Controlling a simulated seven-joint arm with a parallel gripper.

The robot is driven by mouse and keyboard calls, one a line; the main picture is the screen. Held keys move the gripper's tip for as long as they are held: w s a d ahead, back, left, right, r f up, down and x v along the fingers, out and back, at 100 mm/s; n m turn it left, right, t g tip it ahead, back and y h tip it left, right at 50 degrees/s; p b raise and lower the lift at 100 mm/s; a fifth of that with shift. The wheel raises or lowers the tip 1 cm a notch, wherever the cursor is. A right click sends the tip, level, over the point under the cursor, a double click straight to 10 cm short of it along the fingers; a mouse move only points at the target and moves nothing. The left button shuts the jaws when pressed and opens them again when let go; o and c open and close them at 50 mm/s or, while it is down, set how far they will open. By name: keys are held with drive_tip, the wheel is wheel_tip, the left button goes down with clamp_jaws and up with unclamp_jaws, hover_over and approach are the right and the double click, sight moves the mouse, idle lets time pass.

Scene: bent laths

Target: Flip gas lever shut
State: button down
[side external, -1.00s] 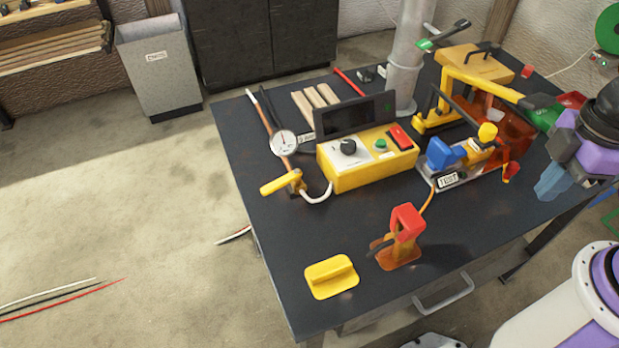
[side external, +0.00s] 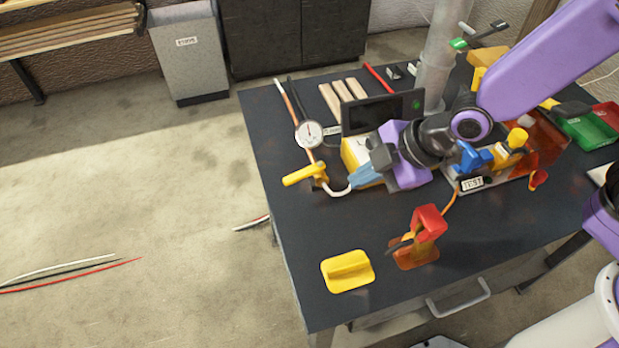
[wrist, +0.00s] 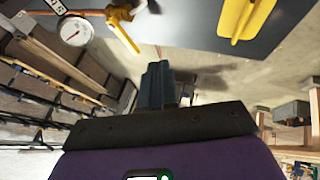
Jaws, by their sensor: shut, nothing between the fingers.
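The yellow gas lever (side external: 303,175) sits on the valve at the near end of a copper pipe (side external: 295,115), on the left part of the dark bench. Its handle sticks out to the left, roughly crosswise to the pipe. The lever also shows at the top of the wrist view (wrist: 122,32). My gripper (side external: 355,180) is to the right of the lever, in front of the yellow control box, with its blue-grey fingers pointing left. The fingers are together and empty in the wrist view (wrist: 157,68). There is a gap between the fingers and the lever.
A round gauge (side external: 309,134) stands behind the lever. A pale hose (side external: 338,191) curves from the valve below my fingers. The yellow control box (side external: 352,153) is partly hidden by my gripper. A yellow block (side external: 348,270) and red-orange tool (side external: 427,225) lie nearer the front edge.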

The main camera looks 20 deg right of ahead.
sight(295, 182)
drive_tip(key=x, duration=1)
drive_tip(key=shift+w+a+r, duration=0.1)
drive_tip(key=shift+w+a, duration=0.3)
drive_tip(key=shift+a, duration=0.1)
drive_tip(key=w, duration=0.1)
drive_tip(key=w+a, duration=0.1)
drive_tip(key=shift+w, duration=0.35)
drive_tip(key=shift+w+a, duration=0.1)
drive_tip(key=shift+w, duration=0.55)
drive_tip(key=shift+w+a, duration=0.55)
drive_tip(key=shift+w, duration=0.05)
drive_tip(key=shift+s+d, duration=0.1)
drive_tip(key=shift+d, duration=0.05)
